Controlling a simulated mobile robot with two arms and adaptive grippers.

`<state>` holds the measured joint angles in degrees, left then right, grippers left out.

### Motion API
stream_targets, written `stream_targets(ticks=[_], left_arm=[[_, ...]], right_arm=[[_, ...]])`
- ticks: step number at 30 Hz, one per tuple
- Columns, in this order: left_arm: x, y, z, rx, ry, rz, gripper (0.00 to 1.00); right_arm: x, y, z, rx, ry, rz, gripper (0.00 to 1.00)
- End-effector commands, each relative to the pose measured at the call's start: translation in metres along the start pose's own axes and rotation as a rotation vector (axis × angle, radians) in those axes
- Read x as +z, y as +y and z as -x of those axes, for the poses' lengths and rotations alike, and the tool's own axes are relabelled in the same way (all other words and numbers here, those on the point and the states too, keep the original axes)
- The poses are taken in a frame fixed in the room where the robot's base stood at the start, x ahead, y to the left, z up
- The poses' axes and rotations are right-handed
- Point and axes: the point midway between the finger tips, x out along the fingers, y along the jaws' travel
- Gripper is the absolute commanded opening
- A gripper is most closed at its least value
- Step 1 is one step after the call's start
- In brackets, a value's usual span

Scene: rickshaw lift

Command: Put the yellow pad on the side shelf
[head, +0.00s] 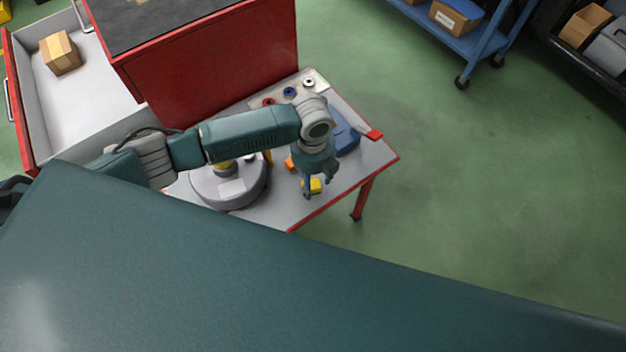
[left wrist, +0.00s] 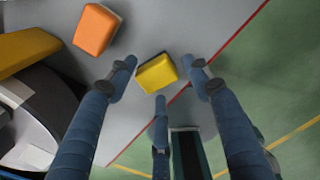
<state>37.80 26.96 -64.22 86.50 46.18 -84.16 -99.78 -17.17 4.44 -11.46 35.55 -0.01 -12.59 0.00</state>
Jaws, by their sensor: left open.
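The yellow pad (left wrist: 157,73) lies on the grey side shelf (left wrist: 165,27), close to its red front edge. It also shows in the head view (head: 315,186), partly covered by my left gripper (head: 315,190). In the left wrist view my left gripper (left wrist: 163,80) is open, with its fingers spread around the pad's near side. I cannot tell whether any finger touches the pad. The shelf also shows in the head view (head: 370,160), with a red rim. My right gripper is not in view.
An orange pad (left wrist: 96,29) lies left of the yellow one. A round grey device (head: 228,190), a blue object (head: 346,138) and small coloured rings (head: 289,92) share the shelf. A red cabinet (head: 215,65) stands behind; an open drawer (head: 95,100) holds a box (head: 60,53). Green floor is free at right.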

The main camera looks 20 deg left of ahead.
Motion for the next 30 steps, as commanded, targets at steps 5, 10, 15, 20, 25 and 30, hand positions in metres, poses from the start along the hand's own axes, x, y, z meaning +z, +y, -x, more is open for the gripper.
stream_targets(ticks=[5, 10, 15, 20, 25, 30], left_arm=[[0.002, -0.001, 0.036, -0.004, -0.004, 0.0, 0.5], [0.002, -0.001, 0.073, -0.003, -0.004, -0.001, 0.5], [0.001, -0.001, 0.1, -0.002, -0.003, 0.001, 0.5], [0.001, 0.0, 0.112, 0.001, -0.001, 0.001, 0.5], [0.0, 0.0, 0.114, 0.001, 0.0, 0.001, 0.5], [0.0, 0.0, 0.114, 0.001, 0.0, 0.001, 0.5]], right_arm=[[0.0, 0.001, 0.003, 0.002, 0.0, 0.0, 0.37], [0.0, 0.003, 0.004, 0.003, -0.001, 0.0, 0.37], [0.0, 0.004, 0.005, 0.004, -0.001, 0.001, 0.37], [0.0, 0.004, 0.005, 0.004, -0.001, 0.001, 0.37], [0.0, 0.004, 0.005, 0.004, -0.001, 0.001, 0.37], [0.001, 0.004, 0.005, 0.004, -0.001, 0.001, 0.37]])
